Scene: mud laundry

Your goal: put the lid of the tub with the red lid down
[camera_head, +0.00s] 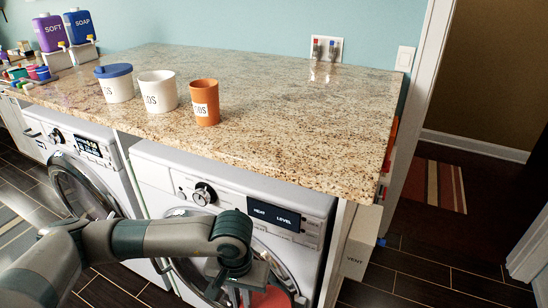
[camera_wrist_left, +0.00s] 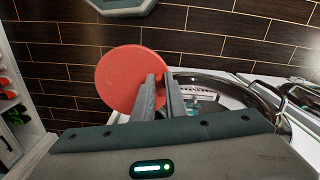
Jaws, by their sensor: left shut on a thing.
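The red lid (camera_wrist_left: 118,75) is a flat round disc held between the fingers of my left gripper (camera_wrist_left: 160,80). In the head view the red lid (camera_head: 272,298) shows partly at the bottom edge, below the counter top and in front of the right-hand machine; my wrist hides part of it. On the counter stand a white tub with a blue lid (camera_head: 115,83), an open white tub (camera_head: 157,92) and an open orange tub (camera_head: 204,103), all upright. My right gripper is in neither view.
The granite counter (camera_head: 290,110) is clear to the right of the tubs. Purple and blue dispensers (camera_head: 50,33) and small coloured items stand at the far left. Two front-loading machines (camera_head: 240,190) are below. A doorway with a striped rug (camera_head: 430,185) is at right.

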